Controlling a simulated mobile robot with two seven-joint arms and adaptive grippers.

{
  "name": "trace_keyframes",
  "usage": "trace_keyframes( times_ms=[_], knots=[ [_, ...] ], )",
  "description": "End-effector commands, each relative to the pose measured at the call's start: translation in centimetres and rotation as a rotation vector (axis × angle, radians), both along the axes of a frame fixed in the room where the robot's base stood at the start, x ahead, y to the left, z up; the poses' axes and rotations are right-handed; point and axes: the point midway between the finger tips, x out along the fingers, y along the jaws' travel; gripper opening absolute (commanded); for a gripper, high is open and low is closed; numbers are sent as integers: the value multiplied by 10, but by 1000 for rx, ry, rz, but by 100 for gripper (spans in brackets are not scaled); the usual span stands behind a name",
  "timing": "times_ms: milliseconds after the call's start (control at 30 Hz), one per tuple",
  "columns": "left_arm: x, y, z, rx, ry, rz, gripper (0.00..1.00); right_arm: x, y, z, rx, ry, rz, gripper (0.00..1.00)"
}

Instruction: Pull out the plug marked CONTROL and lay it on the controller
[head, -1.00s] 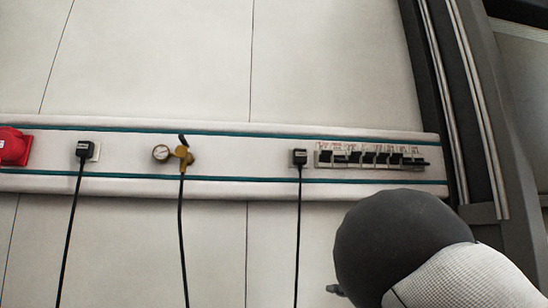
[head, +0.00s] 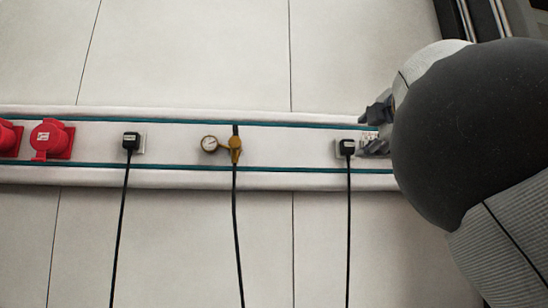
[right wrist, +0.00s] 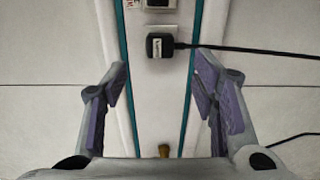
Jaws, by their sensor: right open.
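A black plug (head: 347,147) sits in a wall socket near the right end of the rail, its cable hanging down. It also shows in the right wrist view (right wrist: 160,45), beyond and between my fingertips, with a small pale label too small to read. A second black plug (head: 131,141) sits in a socket further left, its label unreadable too. I cannot tell which is marked CONTROL. My right gripper (head: 376,128) is open and empty, close to the right-hand plug; its open fingers also show in the right wrist view (right wrist: 160,76). My left gripper and the controller are not in view.
A pressure gauge (head: 209,144) with a brass valve (head: 235,150) and hanging hose is between the plugs. Red sockets (head: 52,140) are at the left. My right arm mostly hides the switch row right of the near plug. The wall above is bare.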

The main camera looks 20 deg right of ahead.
Motion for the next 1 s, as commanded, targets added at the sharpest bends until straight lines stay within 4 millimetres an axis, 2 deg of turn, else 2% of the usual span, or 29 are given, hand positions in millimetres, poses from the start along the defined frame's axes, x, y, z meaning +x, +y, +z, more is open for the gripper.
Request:
trace_keyframes(
  times_ms=[167,500,700,1000],
  knots=[
    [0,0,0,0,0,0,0,10,-3,0,-1,1,1,53],
    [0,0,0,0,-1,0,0,57,-19,-1,-1,1,1,53],
    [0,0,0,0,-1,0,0,78,-25,0,-1,0,2,53],
    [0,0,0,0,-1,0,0,86,-27,0,1,0,1,53]
  ],
)
